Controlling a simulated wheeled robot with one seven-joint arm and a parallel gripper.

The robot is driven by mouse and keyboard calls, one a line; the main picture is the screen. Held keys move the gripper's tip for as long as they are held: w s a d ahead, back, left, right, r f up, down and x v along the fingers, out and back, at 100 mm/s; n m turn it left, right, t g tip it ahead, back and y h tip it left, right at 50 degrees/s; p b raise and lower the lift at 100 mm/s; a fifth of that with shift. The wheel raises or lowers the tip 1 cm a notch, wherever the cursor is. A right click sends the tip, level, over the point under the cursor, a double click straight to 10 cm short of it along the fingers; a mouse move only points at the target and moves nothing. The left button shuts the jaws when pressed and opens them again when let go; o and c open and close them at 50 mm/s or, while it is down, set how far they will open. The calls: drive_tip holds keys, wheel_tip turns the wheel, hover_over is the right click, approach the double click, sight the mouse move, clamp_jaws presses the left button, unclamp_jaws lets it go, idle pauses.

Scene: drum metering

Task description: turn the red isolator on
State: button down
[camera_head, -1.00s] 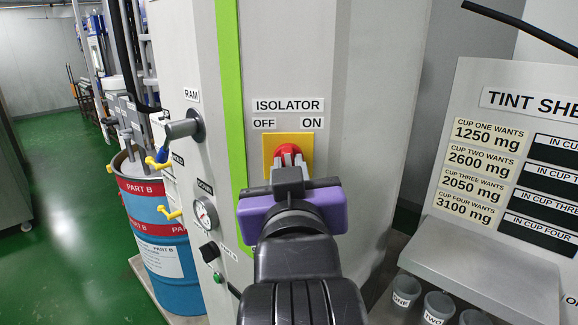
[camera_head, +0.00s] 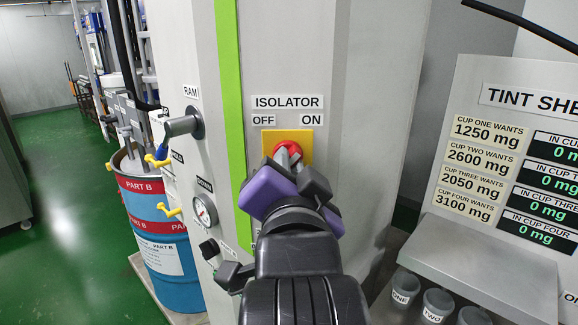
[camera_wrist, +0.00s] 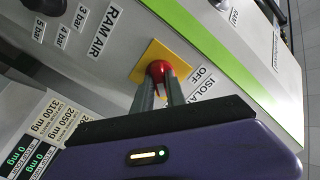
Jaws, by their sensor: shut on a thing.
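The red isolator (camera_head: 288,149) is a round red knob on a yellow plate (camera_head: 303,142) on the grey cabinet, under the ISOLATOR label, with OFF at left and ON at right. My gripper (camera_head: 287,158) is shut on the knob and rolled at a slant, hiding part of it. In the wrist view my gripper (camera_wrist: 165,90) has its two fingers on either side of the red knob (camera_wrist: 158,71), which stands on the yellow plate (camera_wrist: 150,60). Which label the knob points at is hard to tell behind the fingers.
The tint sheet's displays (camera_head: 560,150) at right are lit, reading 0 mg. Grey cups (camera_head: 437,304) stand below it. A RAM lever (camera_head: 185,125), a gauge (camera_head: 204,210) and a Part B drum (camera_head: 158,240) are at left.

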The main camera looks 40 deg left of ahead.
drive_tip(key=shift+f+m, duration=0.1)
drive_tip(key=shift+m, duration=0.4)
drive_tip(key=c, duration=1.4)
unclamp_jaws()
drive_tip(key=shift+o, duration=0.2)
drive_tip(key=b+v, duration=0.1)
drive_tip(key=v, duration=0.6)
drive_tip(key=shift+s+d+b, duration=0.25)
drive_tip(key=shift+s+b, duration=0.05)
drive_tip(key=shift+b, duration=0.1)
